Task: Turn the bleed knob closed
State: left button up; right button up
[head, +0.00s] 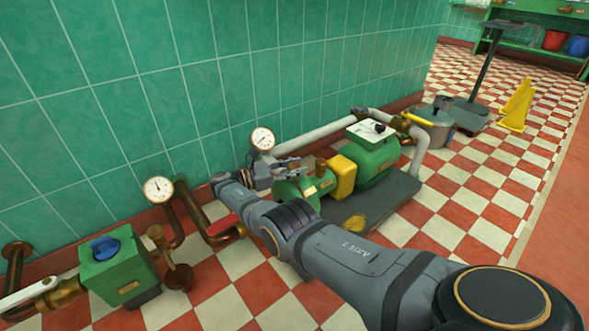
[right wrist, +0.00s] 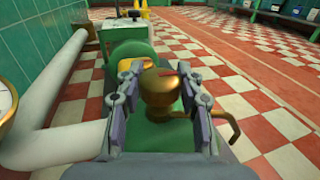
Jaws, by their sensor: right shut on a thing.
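The bleed knob (right wrist: 160,88) is a round brass knob on top of the green pump, with a small dark red mark on it. In the right wrist view my right gripper (right wrist: 157,85) has one finger on each side of the knob and is shut on it. A hooked brass spout (right wrist: 222,128) sticks out to the right below the knob. In the head view the right gripper (head: 288,168) reaches over the near end of the green pump (head: 307,186). My left gripper is not in view.
A yellow coupling guard (head: 342,175) and a green motor (head: 375,160) stand beyond the pump. A white pipe (head: 315,137) runs along the tiled wall, with a gauge (head: 262,139) near my gripper. A red lever (head: 222,225) lies below my arm. Checkered floor is free to the right.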

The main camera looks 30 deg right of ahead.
aim_at(295, 165)
jog(key=o, duration=1.2)
jog(key=shift+r, duration=0.55)
notch_tip(295, 165, up, 9)
jog(key=shift+f, duration=0.1)
